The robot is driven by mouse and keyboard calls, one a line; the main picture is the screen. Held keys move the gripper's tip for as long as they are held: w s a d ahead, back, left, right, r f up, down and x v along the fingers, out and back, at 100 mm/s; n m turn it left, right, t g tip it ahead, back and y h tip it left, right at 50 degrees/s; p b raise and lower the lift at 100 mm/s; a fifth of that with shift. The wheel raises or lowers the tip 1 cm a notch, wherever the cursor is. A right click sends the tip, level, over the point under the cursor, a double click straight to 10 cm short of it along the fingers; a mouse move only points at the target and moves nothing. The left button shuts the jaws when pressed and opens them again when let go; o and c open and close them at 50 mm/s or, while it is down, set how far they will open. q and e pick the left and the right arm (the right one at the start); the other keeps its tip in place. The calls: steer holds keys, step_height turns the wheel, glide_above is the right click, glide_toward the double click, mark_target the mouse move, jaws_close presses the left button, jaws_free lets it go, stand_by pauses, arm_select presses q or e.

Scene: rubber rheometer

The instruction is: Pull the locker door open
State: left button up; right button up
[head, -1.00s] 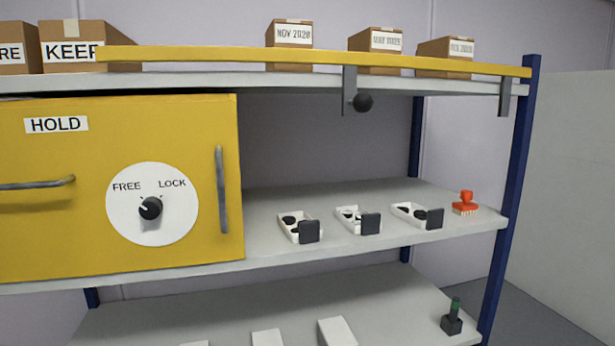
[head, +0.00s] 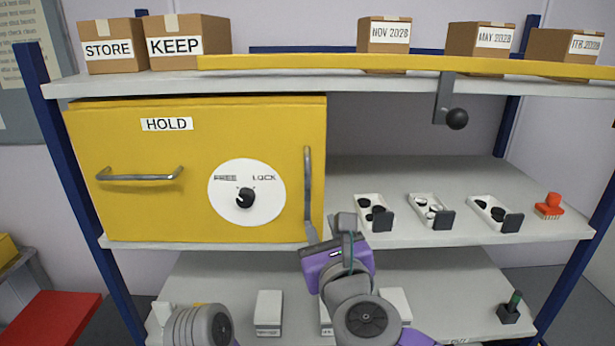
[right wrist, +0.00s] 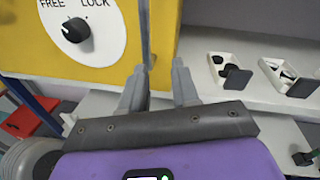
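The yellow locker door (head: 150,215), labelled HOLD, looks shut on the middle shelf. A vertical grey bar handle (head: 308,180) is near its right edge, and a horizontal handle (head: 140,177) is at its left. A white dial (head: 265,208) marked FREE and LOCK has a black knob (head: 245,198); I cannot tell its exact setting. My right gripper (head: 328,230) is open and empty at the vertical handle's lower end. In the right wrist view, the handle (right wrist: 145,30) comes down to the left finger of the gripper (right wrist: 158,85); contact is unclear. My left gripper is out of view.
Several small white trays (head: 365,200) and a red stamp (head: 548,205) stand right of the locker. A yellow rail (head: 400,63) with a black-knobbed crank (head: 456,119) runs above. White blocks (head: 268,312) stand on the lower shelf. Boxes (head: 186,48) stand on top.

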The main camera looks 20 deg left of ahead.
mark_target(309, 191)
step_height(309, 191, up, 5)
steer(key=s+m, duration=0.2)
steer(key=s, duration=0.1)
steer(key=shift+t+y, duration=0.3)
steer(key=p+x, duration=0.1)
steer(key=x, duration=0.7)
steer(key=shift+s+a, duration=0.1)
steer(key=shift+c, duration=0.4)
jaws_close()
